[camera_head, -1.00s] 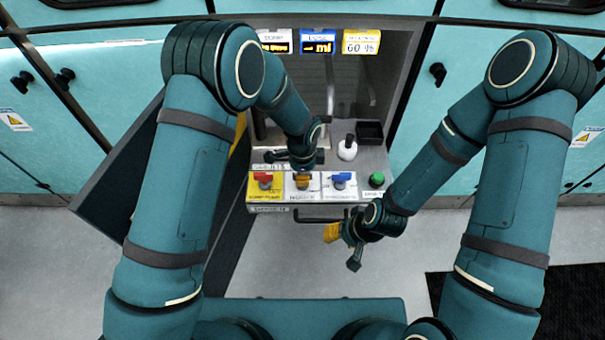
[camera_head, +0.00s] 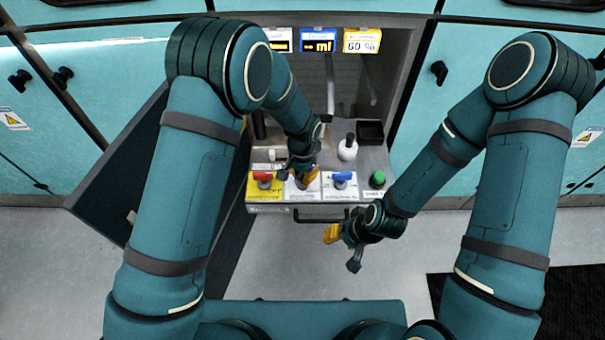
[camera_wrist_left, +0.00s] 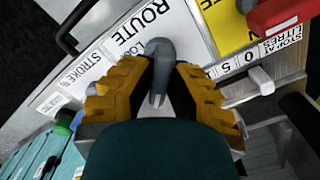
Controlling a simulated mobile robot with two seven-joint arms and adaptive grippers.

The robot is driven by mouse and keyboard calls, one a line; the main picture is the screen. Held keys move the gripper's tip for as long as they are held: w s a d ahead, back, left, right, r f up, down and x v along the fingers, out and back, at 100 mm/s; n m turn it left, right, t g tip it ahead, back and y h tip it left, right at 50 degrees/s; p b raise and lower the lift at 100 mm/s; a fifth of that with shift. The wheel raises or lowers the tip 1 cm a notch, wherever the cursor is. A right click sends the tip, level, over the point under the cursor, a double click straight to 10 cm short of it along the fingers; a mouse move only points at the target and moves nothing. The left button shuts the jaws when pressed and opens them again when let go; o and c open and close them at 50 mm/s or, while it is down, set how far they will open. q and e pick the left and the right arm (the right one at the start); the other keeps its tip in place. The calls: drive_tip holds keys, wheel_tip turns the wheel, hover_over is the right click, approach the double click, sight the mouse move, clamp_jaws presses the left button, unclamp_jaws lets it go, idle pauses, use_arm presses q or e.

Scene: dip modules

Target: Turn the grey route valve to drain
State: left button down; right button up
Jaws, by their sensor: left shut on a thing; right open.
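The grey route valve (camera_wrist_left: 160,62) shows in the left wrist view as a grey lever on a white plate (camera_wrist_left: 185,35) marked ROUTE. My left gripper (camera_wrist_left: 158,88) has its yellow fingers on both sides of the lever and is shut on it. The lever points back toward the palm. In the head view my left gripper (camera_head: 298,175) covers the valve, between the red and blue levers. The drain marking cannot be read. My right gripper (camera_head: 342,248) is open and empty, in front of the panel at its lower right.
A red lever (camera_head: 263,177) on a yellow plate stands left of the valve, a blue lever (camera_head: 342,178) right of it. A green button (camera_head: 377,179), a white bottle (camera_head: 348,148) and a black tray (camera_head: 370,132) are near. A drawer handle (camera_head: 318,214) runs along the front.

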sight(302, 174)
use_arm(q)
drive_tip(key=n, duration=0.4)
drive_tip(key=shift+f+n, duration=0.1)
drive_tip(key=shift+n, duration=2.1)
drive_tip(key=shift+p, duration=0.3)
drive_tip(key=c, duration=0.9)
unclamp_jaws()
drive_tip(key=shift+c, duration=0.2)
wheel_tip(302, 174, up, 12)
